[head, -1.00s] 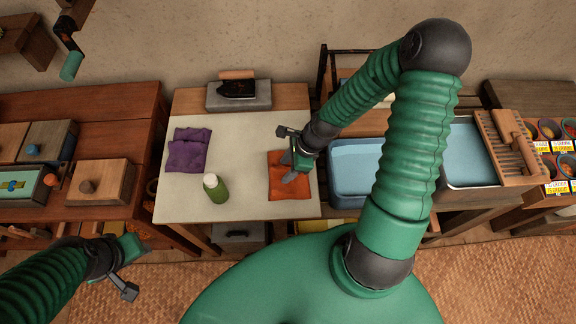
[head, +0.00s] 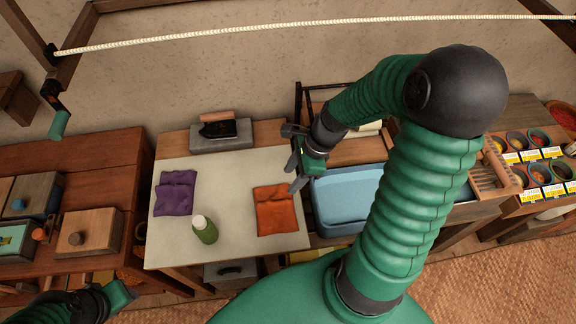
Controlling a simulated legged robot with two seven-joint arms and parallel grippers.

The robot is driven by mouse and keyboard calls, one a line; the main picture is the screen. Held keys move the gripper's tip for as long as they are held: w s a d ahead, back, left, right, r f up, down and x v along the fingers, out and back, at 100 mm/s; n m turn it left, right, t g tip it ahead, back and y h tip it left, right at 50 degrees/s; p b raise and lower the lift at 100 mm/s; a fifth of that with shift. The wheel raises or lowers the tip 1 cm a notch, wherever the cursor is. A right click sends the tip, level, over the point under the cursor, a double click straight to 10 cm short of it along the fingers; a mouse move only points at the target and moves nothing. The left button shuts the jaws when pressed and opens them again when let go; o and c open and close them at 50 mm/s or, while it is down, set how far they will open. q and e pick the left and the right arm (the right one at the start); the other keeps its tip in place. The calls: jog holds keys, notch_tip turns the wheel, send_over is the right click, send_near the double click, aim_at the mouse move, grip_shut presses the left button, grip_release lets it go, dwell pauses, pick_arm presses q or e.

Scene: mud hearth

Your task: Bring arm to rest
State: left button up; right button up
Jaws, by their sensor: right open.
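My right gripper (head: 297,172) is open and empty. In the head view it hangs above the gap between the ironing table's right edge and the blue basin, up and right of the folded orange cloth (head: 277,212). It is apart from the cloth. My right arm bends over from the right. My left gripper (head: 120,300) shows only partly at the lower left, cut by the picture's bottom edge. Its jaws cannot be made out.
The pale-topped table (head: 235,175) holds a folded purple cloth (head: 176,193), a green bottle (head: 204,230) and an iron (head: 219,129) on a grey block. A blue basin (head: 345,195) stands to the right. A rope (head: 300,25) crosses the top.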

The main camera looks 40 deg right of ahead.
pick_arm(q)
jog(key=shift+d, duration=0.15)
pick_arm(e)
jog(key=shift+d, duration=0.15)
pick_arm(q)
jog(key=shift+d, duration=0.15)
pick_arm(e)
jog(key=a+n+h, duration=0.2)
jog(key=a+n, duration=0.2)
jog(key=n, duration=0.8)
jog(key=a+r+n+h, duration=0.1)
jog(key=a+n, duration=0.4)
jog(key=n, duration=0.7)
jog(key=shift+s+a+h, duration=0.25)
jog(key=shift+s+h, duration=0.15)
jog(key=shift+s, duration=0.05)
pick_arm(q)
jog(key=shift+a, duration=0.3)
pick_arm(e)
jog(key=shift+a+r, duration=0.15)
jog(key=shift+a, duration=0.1)
pick_arm(q)
jog(key=shift+d, duration=0.15)
pick_arm(e)
jog(key=shift+d, duration=0.15)
